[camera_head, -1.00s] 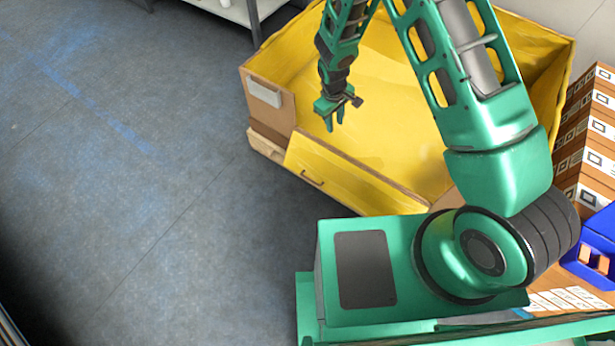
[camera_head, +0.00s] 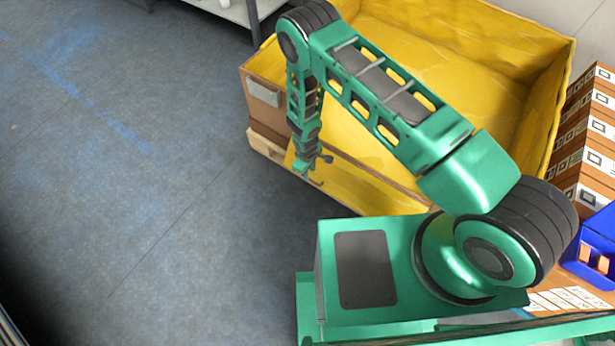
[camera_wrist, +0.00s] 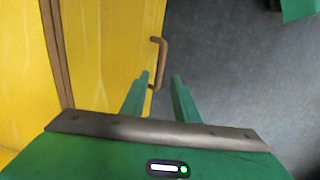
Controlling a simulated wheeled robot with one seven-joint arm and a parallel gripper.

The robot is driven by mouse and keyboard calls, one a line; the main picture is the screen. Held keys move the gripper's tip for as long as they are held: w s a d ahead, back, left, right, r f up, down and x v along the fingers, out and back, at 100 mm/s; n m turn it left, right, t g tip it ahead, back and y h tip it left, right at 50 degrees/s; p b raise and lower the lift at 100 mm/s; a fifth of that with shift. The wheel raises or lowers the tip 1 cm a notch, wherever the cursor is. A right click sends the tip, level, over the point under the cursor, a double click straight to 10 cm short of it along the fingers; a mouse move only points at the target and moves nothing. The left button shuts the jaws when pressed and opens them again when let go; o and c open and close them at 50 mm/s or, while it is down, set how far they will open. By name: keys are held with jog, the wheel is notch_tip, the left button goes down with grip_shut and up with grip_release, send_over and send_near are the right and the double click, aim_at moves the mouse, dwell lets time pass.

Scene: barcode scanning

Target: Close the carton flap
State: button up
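The large carton (camera_head: 268,110) has brown outer sides and a yellow lining, and looks empty where I can see in. Its front flap (camera_head: 365,190) hangs folded outward and down, with its yellow face showing and a small brown handle. In the wrist view the flap (camera_wrist: 105,50) fills the left side, and the handle (camera_wrist: 158,60) stands out just beyond my fingertips. My gripper (camera_head: 314,178) points down at the flap's left part, by the handle. I cannot tell whether a finger touches the handle.
The carton rests on a wooden pallet (camera_head: 262,143). Stacked brown boxes (camera_head: 590,130) and a blue bin (camera_head: 598,245) stand at the right. A grey shelf (camera_head: 235,12) is at the top. The grey floor (camera_head: 130,180) to the left is clear.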

jog(key=shift+w+d+f, duration=0.1)
jog(key=shift+f, duration=1.25)
jog(key=shift+w+d+f, duration=0.1)
jog(key=shift+f, duration=1.2)
